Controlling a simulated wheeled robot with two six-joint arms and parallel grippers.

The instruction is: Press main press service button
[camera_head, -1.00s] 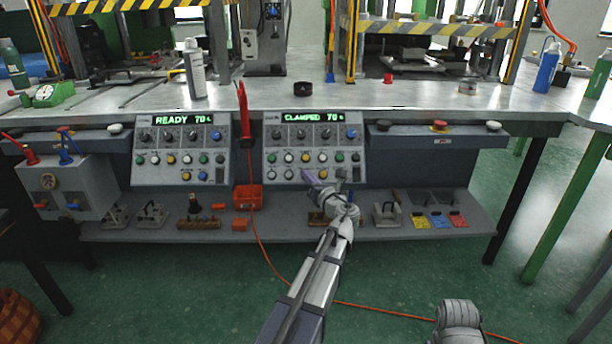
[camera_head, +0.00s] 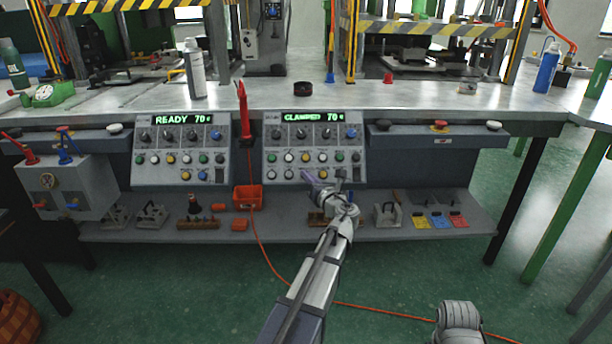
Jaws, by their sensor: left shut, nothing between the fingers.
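Two grey control panels are mounted on the front of the bench. The right panel (camera_head: 313,136) has a green display (camera_head: 312,117) that reads CLAMPED 70, with rows of dark knobs and coloured buttons below. The left panel (camera_head: 180,152) reads READY 70. I cannot read the small labels, so I cannot tell which button is the service button. My left gripper (camera_head: 307,178) is shut and empty, its tip at the lowest button row of the right panel. I cannot tell if it touches a button. My right gripper is not visible; only part of my right arm shows at bottom right.
A shelf (camera_head: 270,228) under the panels holds several fixtures and an orange bin (camera_head: 247,197). A red pointed tool (camera_head: 243,110) stands between the panels. An orange cable (camera_head: 262,255) runs down to the green floor. More buttons (camera_head: 440,125) line the bench edge at right.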

